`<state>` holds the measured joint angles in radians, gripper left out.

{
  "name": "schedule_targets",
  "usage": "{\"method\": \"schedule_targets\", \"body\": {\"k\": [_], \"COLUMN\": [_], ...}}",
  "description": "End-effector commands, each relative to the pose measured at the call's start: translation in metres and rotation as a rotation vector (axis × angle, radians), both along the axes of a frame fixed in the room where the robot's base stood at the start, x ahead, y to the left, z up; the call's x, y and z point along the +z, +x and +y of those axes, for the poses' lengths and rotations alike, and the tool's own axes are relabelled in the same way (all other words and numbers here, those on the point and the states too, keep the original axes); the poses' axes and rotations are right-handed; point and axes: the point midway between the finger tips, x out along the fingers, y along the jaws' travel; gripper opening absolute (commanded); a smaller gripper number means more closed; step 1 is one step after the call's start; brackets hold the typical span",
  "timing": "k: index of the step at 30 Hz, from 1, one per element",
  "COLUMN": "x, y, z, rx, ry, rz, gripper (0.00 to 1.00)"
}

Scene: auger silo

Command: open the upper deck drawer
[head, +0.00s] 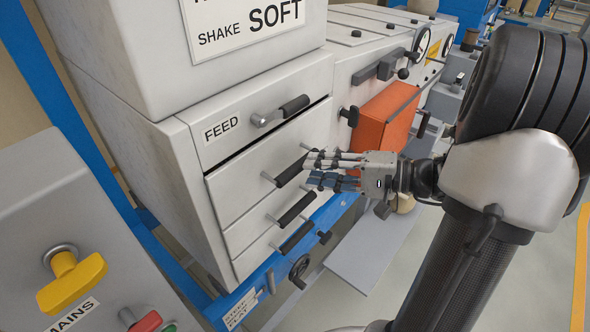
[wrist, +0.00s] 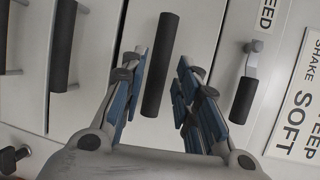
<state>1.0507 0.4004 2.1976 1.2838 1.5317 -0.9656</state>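The upper deck drawer (head: 255,170) is a pale grey front just below the FEED panel, and it looks shut. Its dark bar handle (head: 291,171) stands off the front and also shows in the wrist view (wrist: 160,65). My gripper (head: 308,169) is at the handle, coming from the right in the head view. Its blue-padded fingers are open (wrist: 161,72), with the handle lying in the gap between them in the wrist view. I see no finger touching it, and cannot tell how deep it sits. The handle's right end is partly hidden by the fingers in the head view.
Lower drawer fronts with dark handles (head: 296,208) lie below. The FEED panel's lever (head: 280,110) sticks out above. An orange box (head: 385,115) stands close behind my gripper. A grey cabinet with a yellow knob (head: 72,282) is at lower left.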

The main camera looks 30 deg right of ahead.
Motion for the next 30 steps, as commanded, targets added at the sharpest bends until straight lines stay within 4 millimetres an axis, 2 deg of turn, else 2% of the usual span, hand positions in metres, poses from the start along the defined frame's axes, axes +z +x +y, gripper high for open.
{"method": "schedule_targets", "body": {"k": [3,9,21,30], "x": [-0.005,-0.009,-0.010,-0.010], "y": [0.017,0.035,0.041,0.041], "z": [0.017,0.034,0.038,0.038], "rx": [0.005,0.003,0.000,0.000], "ry": [0.000,-0.001,-0.001,-0.001], "rz": [0.000,0.000,0.000,-0.001], "gripper": [0.29,0.29,0.29,0.10]}}
